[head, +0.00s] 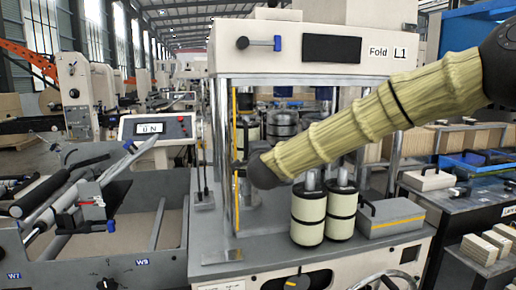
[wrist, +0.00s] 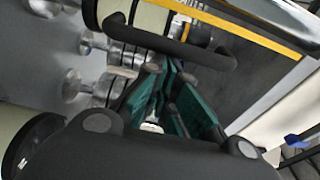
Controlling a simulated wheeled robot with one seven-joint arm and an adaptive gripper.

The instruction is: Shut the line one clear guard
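The line one fold machine carries a "Fold L1" label (head: 390,51). Its clear guard (head: 236,130) has a yellow edge strip and shows nearly edge-on by the left post, swung away from the open front. In the wrist view the yellow strip (wrist: 240,27) runs across the top right, with the guard's dark bar handle (wrist: 185,48) beside it. My gripper (wrist: 168,72) has teal-padded fingers with a gap between them, tips close to the handle. I cannot tell if they touch it. In the head view my gripper (head: 243,170) is beside the yellow strip, partly hidden by my wrist.
Two cream rollers (head: 308,215) and a grey box with a yellow stripe (head: 391,217) stand on the machine's deck at the front right. A grey unwind frame (head: 110,255) is at the left. A dark table (head: 470,222) with boxes is at the right.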

